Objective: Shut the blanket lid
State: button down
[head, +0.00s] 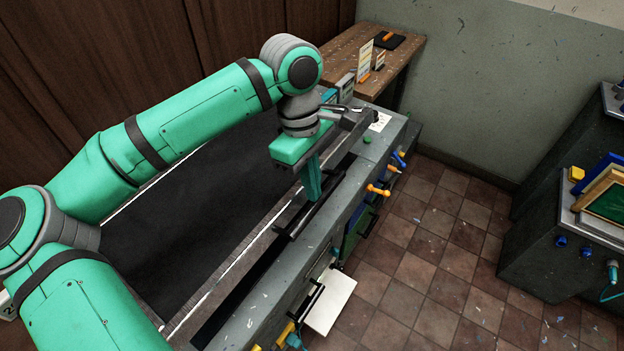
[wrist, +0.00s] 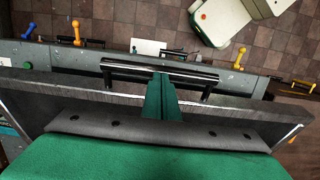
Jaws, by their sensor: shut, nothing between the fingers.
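The blanket lid (head: 190,215) is a broad dark panel in a grey frame, left of centre in the head view. Its front frame edge also shows in the wrist view (wrist: 80,98). A black bar handle (wrist: 120,68) runs along that edge. My gripper (head: 311,193) is shut and empty, with its fingers pointing down at the handle. In the wrist view my gripper (wrist: 161,82) is at the middle of the handle and overlaps it; I cannot tell whether they touch. The lid lies low over the bench; a dark strip shows along its front. My arm hides part of the lid.
The grey bench front (head: 345,225) carries an orange knob (head: 378,190), other handles and a white sheet (head: 330,300). A wooden table (head: 345,50) stands behind. Another grey machine (head: 560,250) is at the right.

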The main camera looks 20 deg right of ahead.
notch_tip(320, 180, down, 12)
jog(key=s+d, duration=0.1)
jog(key=s, duration=0.1)
jog(key=shift+d, duration=0.2)
dwell(1.3)
jog(key=shift+f, duration=0.15)
jog(key=shift+w+f, duration=0.25)
jog(key=shift+f, duration=0.95)
notch_tip(320, 180, up, 8)
jog(key=shift+w+a+f, duration=0.25)
jog(key=shift+w+a, duration=0.05)
jog(key=shift+a, duration=0.05)
